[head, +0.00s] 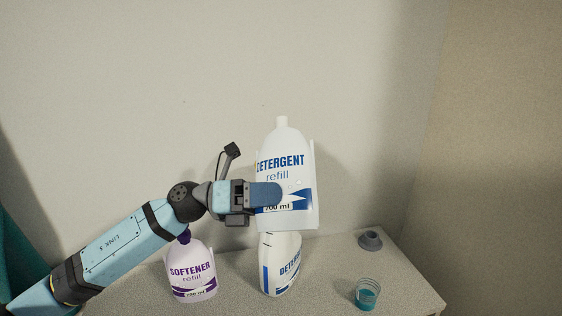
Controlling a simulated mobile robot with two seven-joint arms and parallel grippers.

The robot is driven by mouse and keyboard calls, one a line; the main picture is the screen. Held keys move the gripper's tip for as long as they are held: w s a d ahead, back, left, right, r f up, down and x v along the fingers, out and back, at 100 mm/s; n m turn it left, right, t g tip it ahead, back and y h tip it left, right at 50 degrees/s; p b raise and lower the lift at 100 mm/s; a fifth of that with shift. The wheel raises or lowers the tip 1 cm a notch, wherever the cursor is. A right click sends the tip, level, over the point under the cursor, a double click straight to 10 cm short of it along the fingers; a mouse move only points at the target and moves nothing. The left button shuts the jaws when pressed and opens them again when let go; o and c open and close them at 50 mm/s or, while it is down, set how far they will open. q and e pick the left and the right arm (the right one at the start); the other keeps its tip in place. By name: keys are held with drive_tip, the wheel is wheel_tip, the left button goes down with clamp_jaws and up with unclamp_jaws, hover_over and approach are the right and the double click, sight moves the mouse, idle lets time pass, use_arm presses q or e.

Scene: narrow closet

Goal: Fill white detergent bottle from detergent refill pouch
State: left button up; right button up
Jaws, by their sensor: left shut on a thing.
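My left gripper (268,195) is shut on the white detergent refill pouch (283,160), with a finger across its front. The pouch is held upright above the shelf, its narrow spout at the top and its blue lettering facing me. Below it in the picture, the white detergent bottle (281,268) stands on the shelf with its blue label turned partly to the right. The bottle's top is at the pouch's lower edge, and its opening cannot be seen. My right gripper is not in view.
Walls close off the back and right.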

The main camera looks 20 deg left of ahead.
use_arm(q)
drive_tip(key=shift+s, duration=0.1)
drive_tip(key=shift+p, duration=0.3)
drive_tip(key=shift+n, duration=0.3)
drive_tip(key=shift+s+d, duration=0.1)
drive_tip(key=shift+s, duration=0.1)
drive_tip(key=shift+w+n+p, duration=0.1)
drive_tip(key=shift+n+p, duration=0.2)
drive_tip(key=shift+p, duration=0.1)
drive_tip(key=shift+s+d, duration=0.1)
drive_tip(key=shift+s, duration=0.25)
drive_tip(key=shift+w, duration=0.1)
drive_tip(key=shift+f+n+p, duration=0.1)
drive_tip(key=shift+n+p, duration=0.3)
